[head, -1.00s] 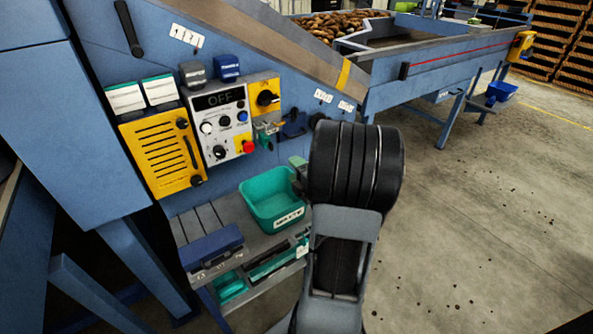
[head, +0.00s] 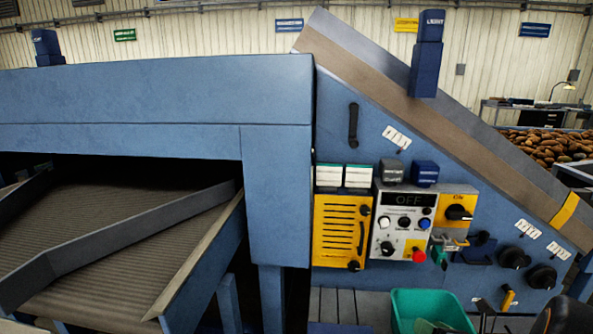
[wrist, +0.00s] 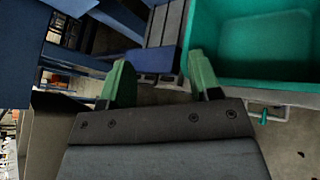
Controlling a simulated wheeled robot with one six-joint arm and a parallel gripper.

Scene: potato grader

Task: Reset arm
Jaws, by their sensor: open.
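My gripper shows in the wrist view (wrist: 160,82), with its two green-tipped fingers apart and nothing between them. It points towards the grey slatted shelf (wrist: 163,25), and the green bin (wrist: 255,68) is to its right. I cannot tell how far the fingertips are from the shelf. In the head view only a dark piece of my arm shows at the bottom right edge, and the gripper itself is not clearly seen there.
The blue grader carries a control panel (head: 405,222) reading OFF, with a yellow slotted box (head: 340,232) beside it. The green bin also shows below the panel in the head view (head: 432,300). A sloping conveyor (head: 440,115) rises behind, with potatoes (head: 550,146) at the right.

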